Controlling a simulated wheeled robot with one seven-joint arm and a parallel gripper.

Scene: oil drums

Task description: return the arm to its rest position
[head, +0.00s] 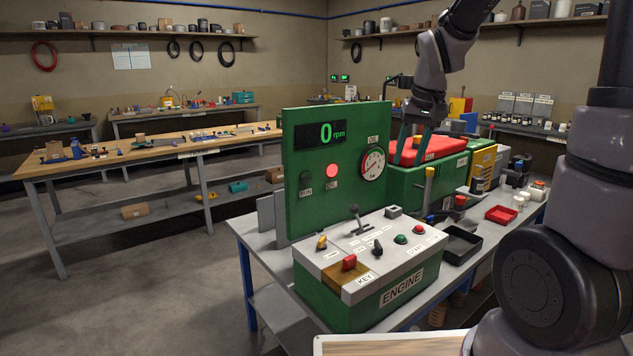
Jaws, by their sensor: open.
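My arm comes in from the right side of the head view and bends down from the top. My gripper (414,146) points downward with its two dark fingers apart and nothing seen between them. In the picture it stands just behind the green panel, over a red-topped green case (432,150). I cannot tell whether the fingertips touch the red top. The green panel (300,165) reads 0 rpm and has a lit red lamp (331,171) and a round dial (373,164). In front of it is the green engine box (372,300) with switches and a red key (349,262).
A long wooden bench (160,158) stands at left. Shelves (150,33) line the back wall. The floor (130,290) at left is clear.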

